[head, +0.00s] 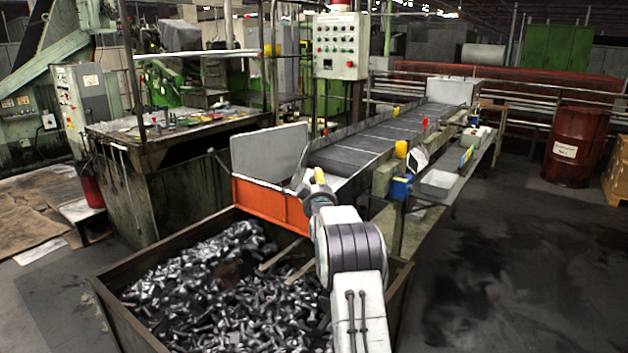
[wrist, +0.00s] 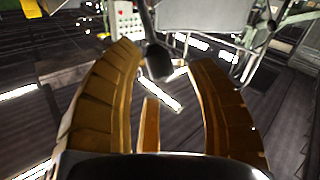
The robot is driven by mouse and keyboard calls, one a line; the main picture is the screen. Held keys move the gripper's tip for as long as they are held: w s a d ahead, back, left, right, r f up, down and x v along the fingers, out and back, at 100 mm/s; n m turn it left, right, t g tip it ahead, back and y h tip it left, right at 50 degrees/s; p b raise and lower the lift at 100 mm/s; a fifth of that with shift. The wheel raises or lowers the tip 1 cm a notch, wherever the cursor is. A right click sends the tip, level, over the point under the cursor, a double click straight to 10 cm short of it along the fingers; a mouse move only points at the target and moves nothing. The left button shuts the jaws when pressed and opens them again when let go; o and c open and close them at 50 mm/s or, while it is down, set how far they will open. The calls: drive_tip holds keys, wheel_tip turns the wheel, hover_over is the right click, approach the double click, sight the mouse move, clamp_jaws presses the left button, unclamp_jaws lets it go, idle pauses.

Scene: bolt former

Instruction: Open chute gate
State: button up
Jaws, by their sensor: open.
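The chute at the conveyor's near end has an orange front panel (head: 268,204) and an upright grey plate (head: 270,152) behind it. I cannot tell for sure which part is the gate. My gripper (head: 319,178) is at the right of the plate, close to the chute's right side, partly hidden behind my wrist. In the wrist view, my gripper (wrist: 162,56) has its two brown fingers spread. A dark bar with a thick, rounded end (wrist: 157,60) shows between the fingertips, with gaps on both sides. The grey plate (wrist: 205,18) is beyond it.
A metal bin (head: 120,312) full of bolts stands below the chute. The conveyor belt (head: 385,135) runs back to the right. A control box (head: 340,46) stands behind it, and a workbench (head: 150,190) is at left. Floor at right (head: 500,270) is clear.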

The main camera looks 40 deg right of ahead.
drive_tip(key=shift+p+x, duration=0.3)
drive_tip(key=shift+x, duration=0.9)
drive_tip(key=shift+o, duration=0.3)
drive_tip(key=shift+r, duration=0.15)
clamp_jaws()
